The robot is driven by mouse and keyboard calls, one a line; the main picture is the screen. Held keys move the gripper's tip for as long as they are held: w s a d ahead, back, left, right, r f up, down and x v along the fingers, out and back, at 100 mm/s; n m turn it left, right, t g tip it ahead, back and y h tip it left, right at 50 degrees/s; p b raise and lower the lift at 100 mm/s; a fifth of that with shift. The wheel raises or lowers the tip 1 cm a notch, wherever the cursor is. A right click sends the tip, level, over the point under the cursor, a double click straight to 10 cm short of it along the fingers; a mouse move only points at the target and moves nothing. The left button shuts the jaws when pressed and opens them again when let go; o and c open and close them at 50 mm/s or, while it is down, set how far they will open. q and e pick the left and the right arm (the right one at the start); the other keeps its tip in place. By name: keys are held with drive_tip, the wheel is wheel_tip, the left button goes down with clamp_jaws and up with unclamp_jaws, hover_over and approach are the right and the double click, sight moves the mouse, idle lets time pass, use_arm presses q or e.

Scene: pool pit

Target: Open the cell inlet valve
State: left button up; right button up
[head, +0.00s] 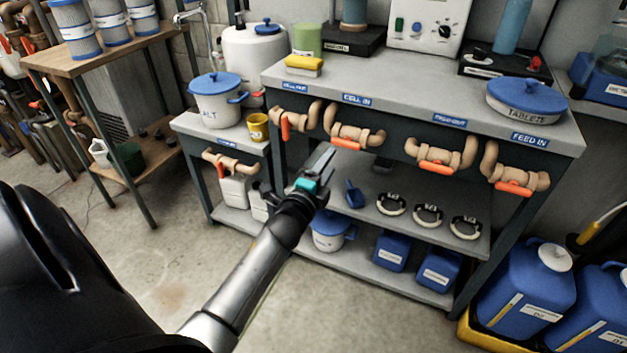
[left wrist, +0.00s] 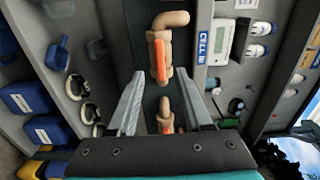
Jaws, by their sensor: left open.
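The valve under the blue CELL IN label (head: 359,99) is a tan pipe fitting (head: 356,132) on the bench front. Its orange handle (head: 345,144) lies roughly along the pipe. My left gripper (head: 322,162) is open and empty, just below and left of this handle in the head view. In the left wrist view the orange handle (left wrist: 159,60) shows ahead, beyond the gap between the open fingers (left wrist: 160,105), with the CELL IN label (left wrist: 202,43) beside it. The fingers look apart from the handle. My right gripper is not in view.
Similar orange-handled valves stand left (head: 286,126) and right (head: 437,167) on the bench front. The left one's handle hangs down. A lower shelf (head: 460,236) holds ring clamps and a blue scoop (head: 354,195). Open floor (head: 330,310) lies in front.

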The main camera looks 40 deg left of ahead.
use_arm(q)
drive_tip(key=p+v, duration=0.1)
drive_tip(key=v, duration=0.7)
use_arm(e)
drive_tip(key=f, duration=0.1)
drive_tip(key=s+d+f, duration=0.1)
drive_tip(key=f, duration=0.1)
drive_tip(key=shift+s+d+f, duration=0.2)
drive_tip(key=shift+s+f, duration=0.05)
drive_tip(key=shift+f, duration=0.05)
